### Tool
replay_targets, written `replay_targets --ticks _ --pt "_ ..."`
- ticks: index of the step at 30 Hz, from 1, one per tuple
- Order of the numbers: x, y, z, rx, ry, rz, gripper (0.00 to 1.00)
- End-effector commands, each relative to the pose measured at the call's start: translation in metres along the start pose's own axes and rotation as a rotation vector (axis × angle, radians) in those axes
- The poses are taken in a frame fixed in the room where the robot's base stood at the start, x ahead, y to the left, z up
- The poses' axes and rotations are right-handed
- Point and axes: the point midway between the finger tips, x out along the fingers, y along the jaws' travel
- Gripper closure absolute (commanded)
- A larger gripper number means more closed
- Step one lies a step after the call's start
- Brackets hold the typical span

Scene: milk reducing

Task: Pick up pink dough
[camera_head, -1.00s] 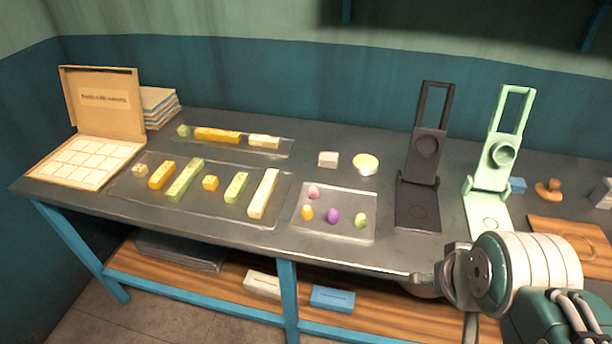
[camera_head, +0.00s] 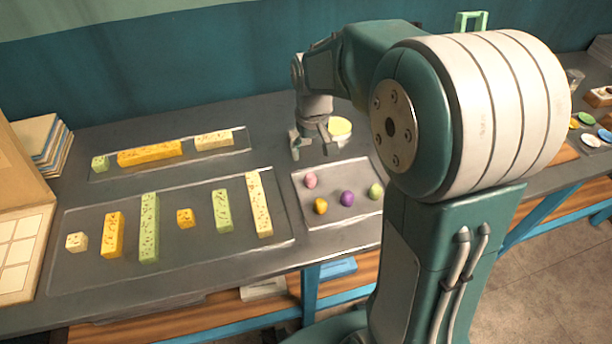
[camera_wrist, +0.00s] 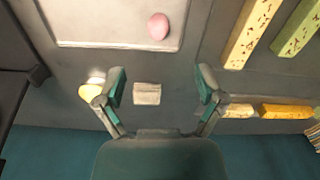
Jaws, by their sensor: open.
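The pink dough (camera_head: 310,181) is a small rounded lump at the back left of a clear tray (camera_head: 299,209). In the wrist view the pink dough (camera_wrist: 158,26) lies near the tray's edge, beyond the fingertips. My gripper (camera_head: 310,143) is open above the table, just behind the tray and the pink dough. In the wrist view my gripper (camera_wrist: 161,75) is empty, with its two fingers wide apart. A small pale block (camera_wrist: 147,94) shows on the table between the fingers, below them.
Yellow (camera_head: 321,206), purple (camera_head: 347,198) and green (camera_head: 375,191) dough lumps share the tray. A pale round dish (camera_head: 340,128) stands close beside my gripper. Clear trays with yellow and green bars (camera_head: 149,228) lie to the left.

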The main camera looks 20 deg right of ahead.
Motion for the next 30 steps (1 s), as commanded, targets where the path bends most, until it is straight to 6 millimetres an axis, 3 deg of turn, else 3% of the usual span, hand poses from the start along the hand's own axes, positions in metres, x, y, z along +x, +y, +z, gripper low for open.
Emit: replay_targets --ticks 5,12,17,24,30 --pt "0.017 -0.002 -0.004 -0.004 -0.015 0.001 0.12" --pt "0.054 -0.007 -0.005 -0.005 -0.016 0.006 0.12" --pt "0.066 -0.006 -0.005 -0.005 -0.014 0.006 0.12" --pt "0.102 -0.002 -0.007 -0.004 -0.015 0.004 0.12" --pt "0.114 -0.004 -0.007 -0.004 -0.012 0.006 0.12"
